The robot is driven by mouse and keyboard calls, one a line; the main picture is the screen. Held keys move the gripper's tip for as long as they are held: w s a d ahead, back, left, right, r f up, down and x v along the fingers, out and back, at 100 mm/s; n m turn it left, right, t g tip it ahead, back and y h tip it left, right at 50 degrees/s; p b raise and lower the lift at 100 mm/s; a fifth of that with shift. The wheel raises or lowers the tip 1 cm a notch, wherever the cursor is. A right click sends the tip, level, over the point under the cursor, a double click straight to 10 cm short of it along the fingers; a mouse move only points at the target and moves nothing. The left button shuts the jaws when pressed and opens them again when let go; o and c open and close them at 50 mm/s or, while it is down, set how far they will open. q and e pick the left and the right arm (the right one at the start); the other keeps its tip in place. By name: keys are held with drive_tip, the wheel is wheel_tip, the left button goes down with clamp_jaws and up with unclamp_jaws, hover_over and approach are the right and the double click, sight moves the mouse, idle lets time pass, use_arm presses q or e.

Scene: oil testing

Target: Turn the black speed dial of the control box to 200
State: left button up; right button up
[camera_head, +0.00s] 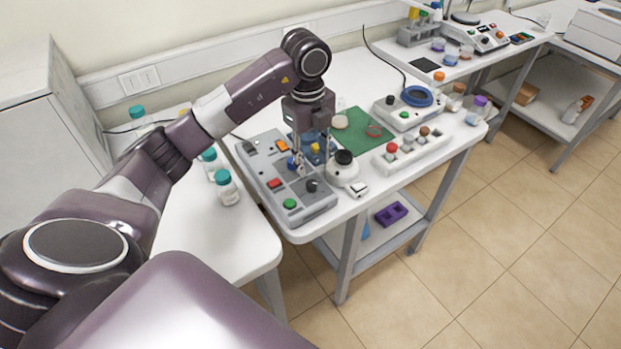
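The grey control box (268,193) lies on the middle white table near its left front corner. It carries a black dial (313,186), a green button (290,204), a red switch (274,183), an orange switch (282,146) and a blue knob (292,162). My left gripper (300,168) points down over the right part of the box, close to the blue knob and behind the black dial in the picture. Its fingers are small here, and I cannot tell their opening or any contact. The dial's scale is too small to read. My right gripper is out of view.
Right of the box stand a white device with a black top (343,168), a green mat (362,137), a white rack (411,153) and a device with a blue ring (417,97). Teal-capped bottles (227,188) stand on the left table.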

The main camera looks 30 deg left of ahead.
sight(311, 182)
use_arm(q)
drive_tip(key=shift+s+a+f, duration=0.1)
drive_tip(key=shift+a, duration=0.3)
wheel_tip(311, 182, down, 6)
drive_tip(key=shift+d+f+p, duration=0.1)
drive_tip(key=shift+p, duration=1.05)
drive_tip(key=shift+f, duration=0.6)
clamp_jaws()
